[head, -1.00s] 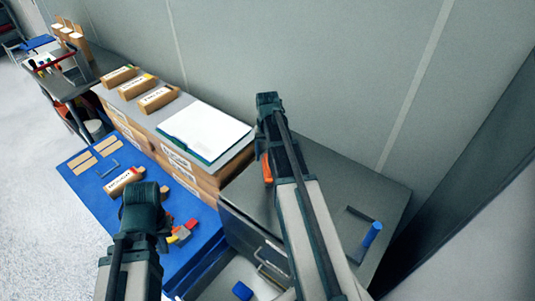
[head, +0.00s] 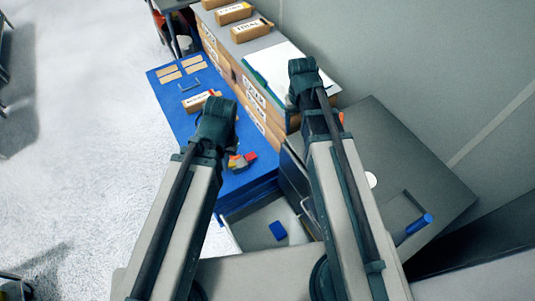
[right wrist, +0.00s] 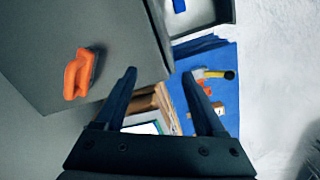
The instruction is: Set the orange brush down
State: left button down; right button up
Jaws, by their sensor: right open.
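The orange brush (right wrist: 78,75) lies on the grey cabinet top in the right wrist view, to the left of my right gripper's fingers and apart from them. In the head view only a sliver of the brush (head: 341,117) shows behind my right arm. My right gripper (right wrist: 159,76) is open and empty. In the head view my right gripper (head: 303,68) is by the cabinet's far edge, near the white board. My left gripper (head: 222,104) is above the blue mat, seen from behind; its fingers are hidden.
The grey cabinet top (head: 385,140) is mostly bare, with a blue cylinder (head: 420,223) at its right. An open drawer (head: 250,229) holds a blue block (head: 278,230). The blue mat (head: 172,101) bears several small pieces. Labelled boxes (head: 250,30) stand behind.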

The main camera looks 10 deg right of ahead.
jog(key=s+a+n, duration=0.4)
jog(key=s+a, duration=0.7)
jog(key=a, duration=0.1)
jog(key=shift+a+h, duration=0.25)
jog(key=shift+h, duration=0.05)
notch_tip(320, 180, down, 4)
jog(key=b, duration=0.4)
jog(key=shift+f+b, duration=0.25)
jog(key=shift+b, duration=0.05)
